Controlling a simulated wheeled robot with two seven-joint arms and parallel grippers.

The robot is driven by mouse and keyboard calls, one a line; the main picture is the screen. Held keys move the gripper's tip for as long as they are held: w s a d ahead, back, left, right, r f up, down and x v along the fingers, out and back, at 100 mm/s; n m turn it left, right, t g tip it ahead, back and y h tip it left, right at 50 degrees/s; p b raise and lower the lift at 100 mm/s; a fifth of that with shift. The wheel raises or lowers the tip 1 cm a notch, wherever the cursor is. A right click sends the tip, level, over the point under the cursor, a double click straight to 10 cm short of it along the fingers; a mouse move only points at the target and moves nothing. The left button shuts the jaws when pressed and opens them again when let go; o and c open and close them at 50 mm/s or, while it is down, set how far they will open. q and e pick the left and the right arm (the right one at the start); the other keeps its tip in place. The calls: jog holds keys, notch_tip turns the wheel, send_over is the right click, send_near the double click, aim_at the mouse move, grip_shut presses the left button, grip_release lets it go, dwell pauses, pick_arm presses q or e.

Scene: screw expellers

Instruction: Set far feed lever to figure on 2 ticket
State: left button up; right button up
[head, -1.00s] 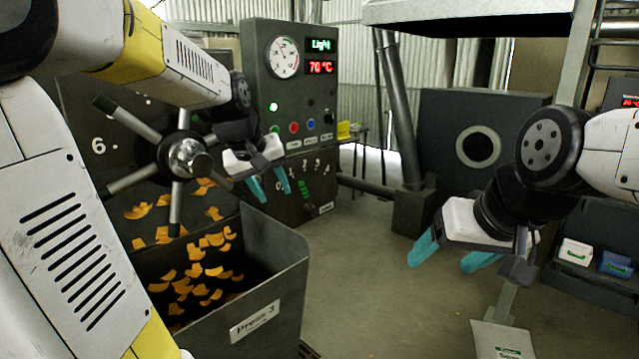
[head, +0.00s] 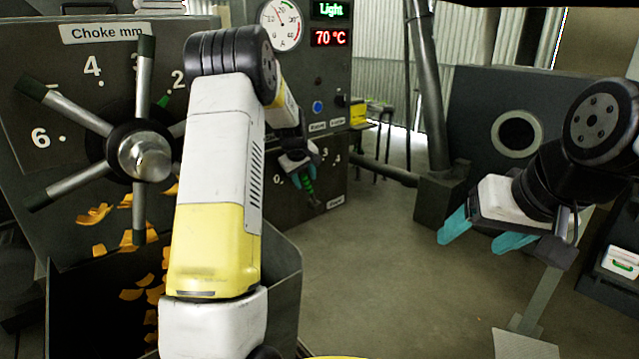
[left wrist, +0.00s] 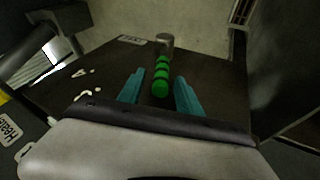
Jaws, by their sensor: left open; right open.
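The feed lever, with a ribbed green grip (head: 309,188), sits on the low dark panel with a number scale, at the centre of the head view. In the left wrist view its green grip (left wrist: 161,78) runs up to a grey metal end. My left gripper (head: 303,168) is open at the lever, partly hidden by my arm in the head view. In the left wrist view the teal fingers of my left gripper (left wrist: 160,92) lie either side of the grip, with gaps visible. My right gripper (head: 475,232) is open and empty over the floor at right. I cannot make out a ticket.
A choke wheel (head: 142,155) with several spokes stands at left, above a dark bin (head: 285,285) with orange flakes. A gauge (head: 281,25) and lit displays are above the lever panel. The floor (head: 390,270) in the middle is clear.

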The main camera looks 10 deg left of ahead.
aim_at(309, 192)
pick_arm(q)
jog(key=shift+x, duration=1.55)
grip_shut()
